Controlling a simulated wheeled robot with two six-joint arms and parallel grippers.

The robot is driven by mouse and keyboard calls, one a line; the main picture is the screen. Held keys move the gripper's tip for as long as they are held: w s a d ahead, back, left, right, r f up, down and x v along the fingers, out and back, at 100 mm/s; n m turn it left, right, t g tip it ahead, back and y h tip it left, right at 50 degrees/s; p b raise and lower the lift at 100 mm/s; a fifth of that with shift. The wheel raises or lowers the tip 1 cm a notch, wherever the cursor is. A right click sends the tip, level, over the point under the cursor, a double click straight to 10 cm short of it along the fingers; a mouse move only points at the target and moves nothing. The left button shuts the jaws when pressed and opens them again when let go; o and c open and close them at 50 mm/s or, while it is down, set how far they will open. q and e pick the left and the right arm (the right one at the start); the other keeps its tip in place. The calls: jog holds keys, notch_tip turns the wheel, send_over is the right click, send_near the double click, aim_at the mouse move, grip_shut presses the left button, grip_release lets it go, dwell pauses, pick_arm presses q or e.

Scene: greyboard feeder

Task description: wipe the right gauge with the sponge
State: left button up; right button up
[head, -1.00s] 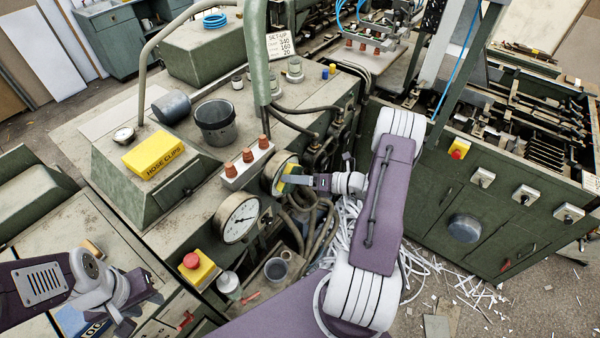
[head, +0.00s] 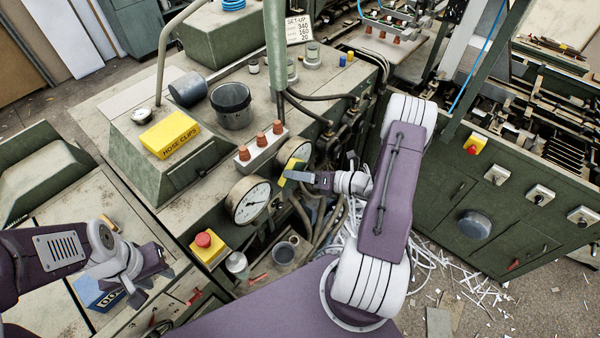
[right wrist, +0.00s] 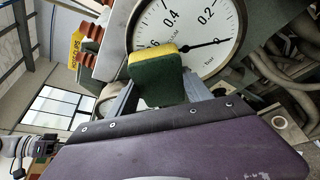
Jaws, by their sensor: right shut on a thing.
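The right gauge (head: 295,149) is a round white dial on the green machine; its face fills the top of the right wrist view (right wrist: 205,25). My right gripper (head: 302,176) is shut on the sponge (head: 291,168), yellow on one side and dark green on the other. In the right wrist view the sponge (right wrist: 158,77) sits between the fingers, its yellow edge overlapping the lower dial. I cannot tell whether it touches the glass. The left gauge (head: 248,200) is beside it, uncovered. My left gripper (head: 148,278) is open and empty at lower left.
A white block with orange cones (head: 260,147) stands above the gauges. A red stop button on a yellow box (head: 205,242) is below the left gauge. Hoses (head: 318,215) hang below the right gauge. A yellow hose clips box (head: 170,135) and a grey pot (head: 232,105) stand on the machine.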

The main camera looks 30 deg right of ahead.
jog(key=shift+s+d+p, duration=0.1)
jog(key=shift+s+d, duration=0.25)
jog(key=shift+s, duration=0.55)
jog(key=shift+s+d+p, duration=0.1)
jog(key=shift+s+d, duration=0.3)
jog(key=shift+s, duration=0.5)
jog(key=shift+s+d+p, duration=0.1)
jog(key=shift+s+d, duration=0.25)
jog(key=shift+s, duration=0.55)
jog(key=s, duration=0.1)
jog(key=s+d, duration=0.1)
jog(key=shift+s, duration=0.4)
